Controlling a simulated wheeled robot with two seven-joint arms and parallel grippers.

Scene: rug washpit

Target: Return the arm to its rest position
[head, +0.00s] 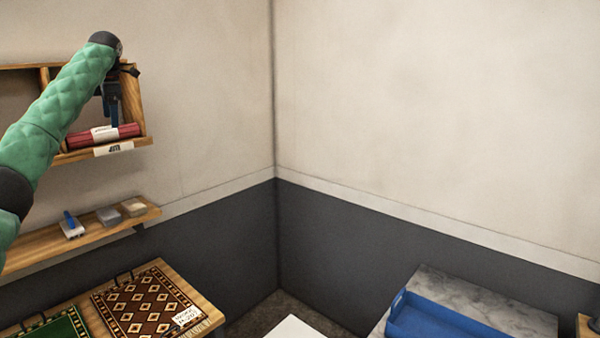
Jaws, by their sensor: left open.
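My left arm, in a green quilted sleeve, reaches up from the left edge of the head view to a wooden wall cubby (138,100). My left gripper (112,112) points down inside the right compartment of the cubby, with its blue fingers just above a red rolled bundle (88,139) with a white label. The gripper is open. The bundle lies on the cubby floor; whether the fingertips touch it I cannot tell. My right gripper is out of view.
Below, a wooden shelf (100,228) holds a blue-handled brush (71,226) and two small blocks. A table with patterned rugs (140,302) stands at lower left. A blue tray (440,320) lies on a marble-topped counter (480,295) at lower right. The wall's middle is clear.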

